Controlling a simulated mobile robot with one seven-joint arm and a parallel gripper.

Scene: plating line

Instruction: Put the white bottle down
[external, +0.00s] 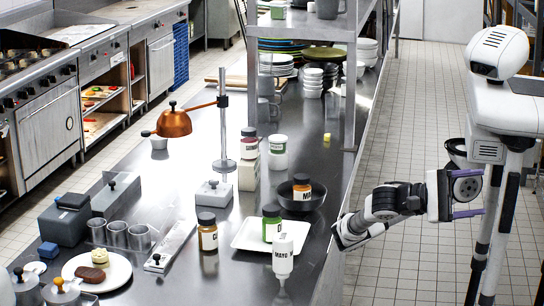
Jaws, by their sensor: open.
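The white bottle (283,258), labelled MAYO, is at the front right of the steel counter, just right of the white tray's corner. Its lower end blends with a pale reflection, so I cannot tell exactly how it meets the counter. My gripper (341,236) is open and empty, beside the counter's right edge. It is to the right of the bottle and clear of it. The arm hides part of the gripper's jaws.
A white tray (247,238) holds a green jar (271,227). A dark bowl (312,199) with an orange-labelled jar (302,190) stands behind it. An amber jar (208,236) is left of the tray. A shelf post (350,90) rises from the counter's right edge.

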